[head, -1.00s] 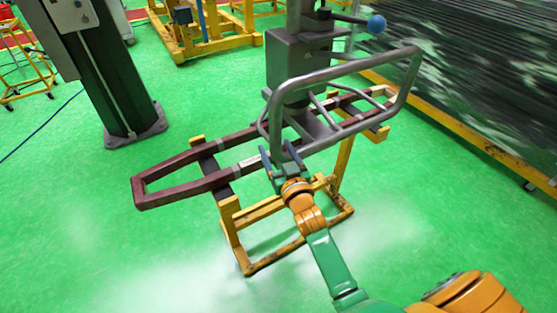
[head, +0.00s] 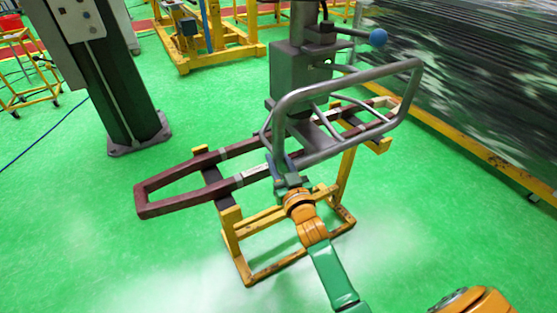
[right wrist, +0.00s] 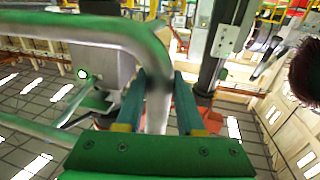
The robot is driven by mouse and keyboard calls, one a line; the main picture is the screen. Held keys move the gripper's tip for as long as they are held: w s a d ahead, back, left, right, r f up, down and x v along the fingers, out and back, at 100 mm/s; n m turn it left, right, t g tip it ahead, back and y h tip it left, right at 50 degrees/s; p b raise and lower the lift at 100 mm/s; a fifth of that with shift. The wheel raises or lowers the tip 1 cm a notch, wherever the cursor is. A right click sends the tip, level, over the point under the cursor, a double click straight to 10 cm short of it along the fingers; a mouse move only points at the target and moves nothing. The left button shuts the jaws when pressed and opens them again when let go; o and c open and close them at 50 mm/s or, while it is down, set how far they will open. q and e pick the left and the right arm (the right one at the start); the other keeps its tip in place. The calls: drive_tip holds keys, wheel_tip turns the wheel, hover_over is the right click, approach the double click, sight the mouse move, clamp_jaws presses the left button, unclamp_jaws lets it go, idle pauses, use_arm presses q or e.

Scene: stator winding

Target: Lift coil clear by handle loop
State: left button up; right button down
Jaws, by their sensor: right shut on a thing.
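The coil (head: 165,199) is a long dark red loop with grey bands, lying across the yellow stand (head: 232,240) in the head view. I cannot tell whether a small gap separates it from the stand's dark pads. A grey tubular handle loop (head: 350,75) surrounds the grey lifting head (head: 297,72) above the coil. My right gripper (head: 287,166) is at the loop's near left corner, shut on its tube. In the right wrist view, the tube (right wrist: 158,95) passes between the two fingers (right wrist: 158,108). The lifting head's lower part is partly hidden behind the loop. My left gripper is out of view.
A dark column (head: 120,90) with a grey box stands at the left. A yellow frame (head: 190,55) is behind, and a yellow trolley (head: 30,75) is at far left. A dark slatted panel (head: 470,80) borders the right. Green floor (head: 120,260) is clear at front left.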

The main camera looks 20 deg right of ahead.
idle(0.8)
drive_tip(key=c, duration=1.3)
unclamp_jaws()
clamp_jaws()
